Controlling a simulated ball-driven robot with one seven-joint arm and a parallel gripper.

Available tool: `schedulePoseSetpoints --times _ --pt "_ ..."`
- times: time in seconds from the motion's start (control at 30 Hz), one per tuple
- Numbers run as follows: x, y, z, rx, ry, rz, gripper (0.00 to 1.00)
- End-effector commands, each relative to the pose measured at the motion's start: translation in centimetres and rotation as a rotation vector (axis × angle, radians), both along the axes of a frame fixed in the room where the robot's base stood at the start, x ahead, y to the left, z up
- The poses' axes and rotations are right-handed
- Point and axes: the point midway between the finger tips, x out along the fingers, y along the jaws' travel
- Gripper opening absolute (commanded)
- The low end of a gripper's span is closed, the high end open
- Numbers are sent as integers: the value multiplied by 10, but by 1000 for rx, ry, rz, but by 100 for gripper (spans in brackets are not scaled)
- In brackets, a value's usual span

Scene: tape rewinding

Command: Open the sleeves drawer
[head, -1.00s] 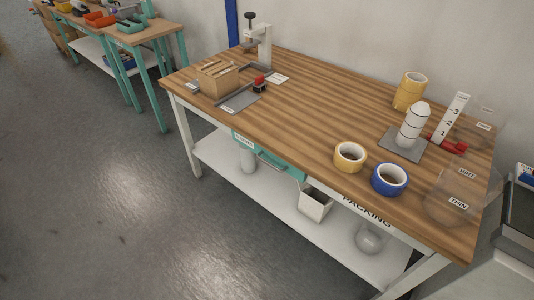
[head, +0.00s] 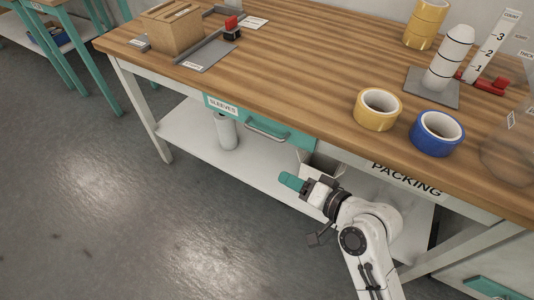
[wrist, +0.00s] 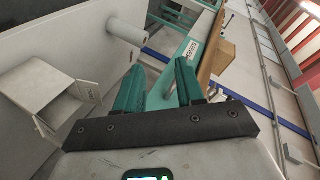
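The sleeves drawer (head: 300,138) has a teal front under the bench's front edge, with a white SLEEVES label and a bar handle (head: 267,131). Its front looks flush with the bench, so it appears shut. In the wrist view the teal front (wrist: 205,38) with its label shows beyond the fingers. My gripper (head: 290,181) is below and slightly right of the handle in the head view, apart from it. In the wrist view its two teal fingers (wrist: 160,85) stand apart with nothing between them.
The wooden bench top (head: 290,70) carries a yellow tape roll (head: 377,110) and a blue tape roll (head: 437,133) near the front edge. A white lower shelf (head: 185,130) holds a grey cylinder (head: 226,131) and an open white bin (head: 322,163). Floor at left is clear.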

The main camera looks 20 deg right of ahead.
Motion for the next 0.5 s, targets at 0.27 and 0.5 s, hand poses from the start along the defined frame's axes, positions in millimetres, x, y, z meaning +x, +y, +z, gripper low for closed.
schedulePoseSetpoints --times 0.27,0.5 --pt "42 -17 -3 374 -238 -155 38" --pt "54 -23 6 474 -295 -191 38"
